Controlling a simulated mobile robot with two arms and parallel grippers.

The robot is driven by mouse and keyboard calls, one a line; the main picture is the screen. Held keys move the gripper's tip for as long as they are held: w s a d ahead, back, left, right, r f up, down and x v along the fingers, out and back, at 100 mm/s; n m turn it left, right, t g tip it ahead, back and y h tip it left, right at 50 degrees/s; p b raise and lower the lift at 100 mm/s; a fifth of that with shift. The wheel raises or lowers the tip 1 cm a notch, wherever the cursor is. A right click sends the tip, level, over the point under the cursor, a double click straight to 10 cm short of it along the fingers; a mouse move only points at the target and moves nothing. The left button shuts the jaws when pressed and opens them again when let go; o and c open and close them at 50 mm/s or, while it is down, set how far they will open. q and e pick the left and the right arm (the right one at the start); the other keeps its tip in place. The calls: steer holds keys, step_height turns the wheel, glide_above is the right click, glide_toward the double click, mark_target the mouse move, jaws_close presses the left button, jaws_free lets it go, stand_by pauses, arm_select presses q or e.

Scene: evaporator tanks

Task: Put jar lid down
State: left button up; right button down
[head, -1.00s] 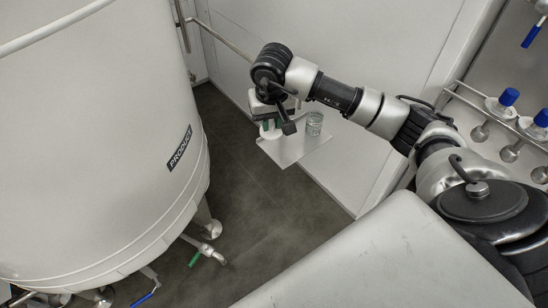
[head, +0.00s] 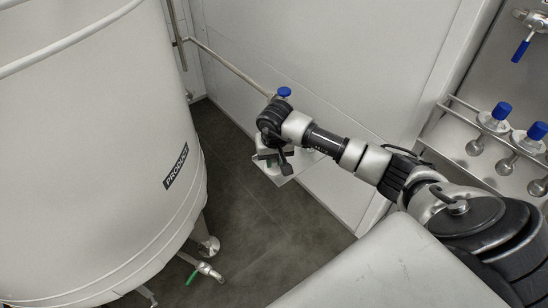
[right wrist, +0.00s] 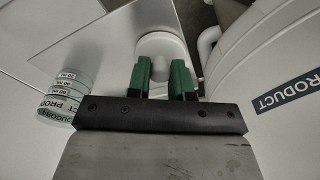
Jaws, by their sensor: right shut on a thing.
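My right gripper (head: 270,160) is low over a small white shelf plate (head: 306,166). In the right wrist view its green fingers (right wrist: 166,80) are closed around the knob of the white, round jar lid (right wrist: 168,47). The lid is at the plate's edge, beside the tank; I cannot tell whether it touches the plate. A clear glass jar (right wrist: 65,97) with printed ml marks stands left of the fingers in the right wrist view. In the head view the jar is hidden behind my right arm. My left gripper is not in view.
A large white tank (head: 90,150) labelled PRODUCT fills the left of the head view. A white wall with a metal rail (head: 228,65) stands behind the plate. A blue-capped fitting (head: 285,92) shows just above my right wrist.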

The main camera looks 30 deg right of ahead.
mark_target(275, 170)
steer(key=shift+f, duration=0.2)
steer(key=c, duration=1)
jaws_free()
steer(key=shift+r, duration=0.1)
step_height(275, 170, up, 12)
steer(key=s, duration=0.1)
steer(key=shift+s+a+r+b, duration=0.2)
steer(key=shift+a+b, duration=0.1)
steer(key=shift+b, duration=0.1)
steer(key=shift+f, duration=0.1)
